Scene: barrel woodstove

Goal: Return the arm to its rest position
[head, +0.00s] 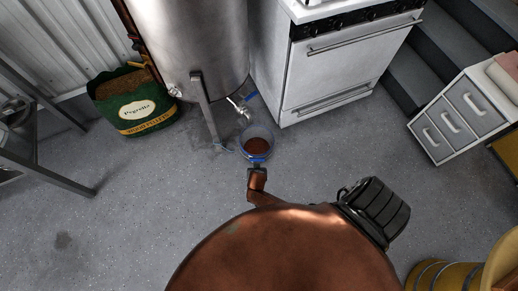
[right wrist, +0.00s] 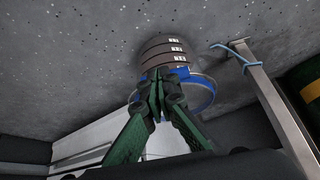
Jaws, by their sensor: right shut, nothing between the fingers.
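My right gripper (right wrist: 156,85) shows in the right wrist view, its green-sided fingers closed together with nothing between them. Just beyond the fingertips is a bucket (right wrist: 163,48) with a brown body, white markings and a blue rim. The fingertips overlap the rim in the picture; I cannot tell whether they touch it. In the head view the bucket (head: 257,146) stands on the floor and holds something brown. I cannot make out my right gripper clearly in the head view. My left gripper shows in neither view.
A steel tank (head: 195,40) with a tap stands behind the bucket. A white stove (head: 340,70), a drawer unit (head: 460,115) and a wood pellet bag (head: 135,100) stand around. A large copper dome (head: 285,250) fills the front. The left floor is mostly clear.

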